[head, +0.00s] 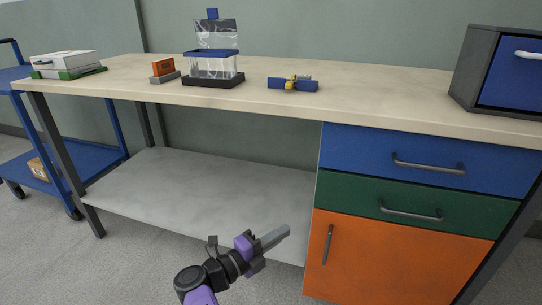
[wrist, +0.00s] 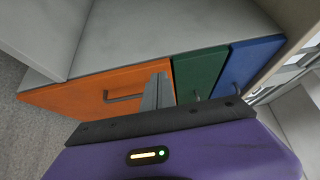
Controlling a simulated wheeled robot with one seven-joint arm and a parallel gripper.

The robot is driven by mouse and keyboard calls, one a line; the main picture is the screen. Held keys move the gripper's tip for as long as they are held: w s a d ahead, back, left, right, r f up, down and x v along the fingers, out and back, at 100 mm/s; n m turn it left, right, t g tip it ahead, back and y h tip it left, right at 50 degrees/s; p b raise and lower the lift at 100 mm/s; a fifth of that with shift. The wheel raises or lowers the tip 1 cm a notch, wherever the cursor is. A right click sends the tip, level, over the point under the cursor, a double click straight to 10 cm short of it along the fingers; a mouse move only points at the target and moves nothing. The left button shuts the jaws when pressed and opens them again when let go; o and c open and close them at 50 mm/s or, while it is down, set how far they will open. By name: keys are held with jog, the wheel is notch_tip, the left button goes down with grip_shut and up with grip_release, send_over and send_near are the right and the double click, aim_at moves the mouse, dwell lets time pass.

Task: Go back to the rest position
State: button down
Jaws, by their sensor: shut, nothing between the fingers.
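My gripper (head: 284,232) shows at the lower middle of the head view, below the table top and in front of the grey lower shelf. It is purple and dark grey, with its grey fingers pressed together and empty. In the wrist view the shut fingers (wrist: 158,90) point toward the cabinet fronts. The orange door (head: 378,258) stands to the right of my gripper in the head view, and no contact with it shows.
The workbench (head: 385,107) carries a clear container with a blue rim (head: 213,67), an orange item on a grey base (head: 163,69), a blue and yellow part (head: 293,84) and a dark box (head: 472,70). A blue cart (head: 75,178) stands at left. Drawer handles (head: 428,168) stick out.

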jog(key=w+r+n+t+y, duration=0.4)
jog(key=r+n+t, duration=0.3)
jog(key=r+t, duration=0.2)
jog(key=s+d+f+n+y, duration=0.25)
jog(key=s+n+y, duration=0.25)
jog(key=s+n, duration=0.3)
jog(key=s+d+f+n+t+y, duration=0.15)
jog(key=s+d+n+y, duration=0.3)
jog(key=s, duration=0.45)
jog(key=s+d+f+n+y, duration=0.3)
jog(key=s+n+y, duration=0.1)
jog(key=s+n, duration=0.45)
jog(key=s+d+g+h, duration=0.2)
jog(key=s+d+g, duration=0.1)
jog(key=s, duration=1.1)
jog(key=s+d+g+h, duration=0.1)
jog(key=s+d+g, duration=0.25)
jog(key=s, duration=1.15)
notch_tip(320, 180, up, 35)
jog(key=p, duration=3.5)
jog(key=shift+w+a+r, duration=0.15)
jog(key=shift+w+a, duration=0.05)
jog(key=shift+w, duration=0.2)
